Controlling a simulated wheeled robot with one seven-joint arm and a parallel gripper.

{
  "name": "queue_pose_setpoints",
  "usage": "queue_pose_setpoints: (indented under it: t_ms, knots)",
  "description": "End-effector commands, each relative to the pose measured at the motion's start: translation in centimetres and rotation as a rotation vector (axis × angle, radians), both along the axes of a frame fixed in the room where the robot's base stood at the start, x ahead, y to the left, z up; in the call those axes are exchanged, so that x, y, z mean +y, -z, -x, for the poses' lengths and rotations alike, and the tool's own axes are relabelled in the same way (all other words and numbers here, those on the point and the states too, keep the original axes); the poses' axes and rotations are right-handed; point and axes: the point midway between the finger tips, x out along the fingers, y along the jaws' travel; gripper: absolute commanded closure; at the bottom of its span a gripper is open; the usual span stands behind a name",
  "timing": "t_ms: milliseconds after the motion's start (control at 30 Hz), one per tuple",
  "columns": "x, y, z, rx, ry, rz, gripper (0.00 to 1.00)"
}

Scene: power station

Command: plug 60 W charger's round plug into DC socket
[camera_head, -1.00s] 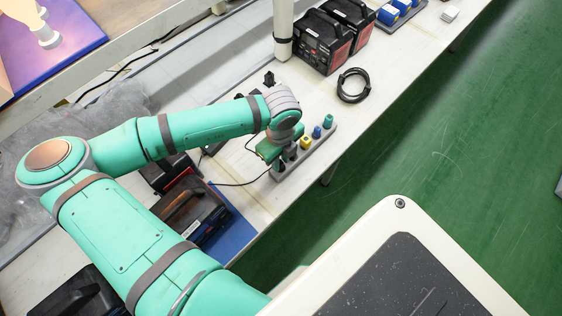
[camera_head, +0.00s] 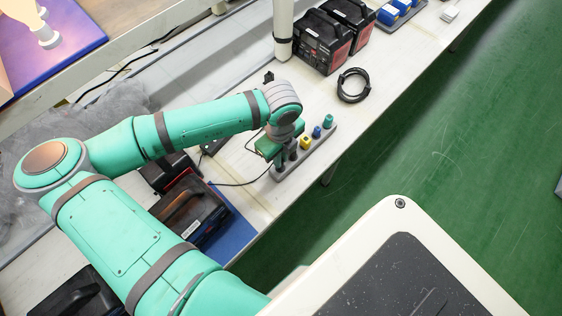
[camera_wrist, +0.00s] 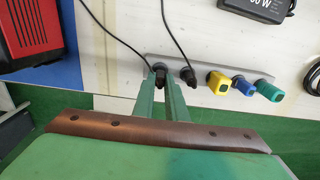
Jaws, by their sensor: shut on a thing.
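My gripper (camera_wrist: 163,87) is shut on a small black plug (camera_wrist: 160,70) at the left end of a grey holder strip (camera_wrist: 215,72). A thin black cable runs from this plug to the upper left. I cannot tell whether its tip is clear of the strip. In the head view my gripper (camera_head: 280,162) is over the near end of the strip (camera_head: 317,146). A second black cabled plug (camera_wrist: 188,75) stands just right of my fingers. The black box marked 60 W (camera_wrist: 255,10) is cut off by the top edge. No DC socket can be made out.
Yellow (camera_wrist: 217,82), blue (camera_wrist: 242,85) and teal (camera_wrist: 270,92) plugs stand along the strip. Black-and-red units (camera_head: 325,40) and a coiled cable (camera_head: 353,86) lie farther along the bench. A dark unit (camera_head: 197,212) on a blue mat is on the near side.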

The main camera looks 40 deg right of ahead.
Motion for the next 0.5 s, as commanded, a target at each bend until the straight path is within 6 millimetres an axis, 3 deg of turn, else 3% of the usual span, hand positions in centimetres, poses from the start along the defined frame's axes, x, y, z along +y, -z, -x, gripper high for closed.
queue_pose_setpoints:
  t_ms: [500]
  knots:
    - [0.0,-2.2,0.0,0.0,0.0,0.0,1.0]
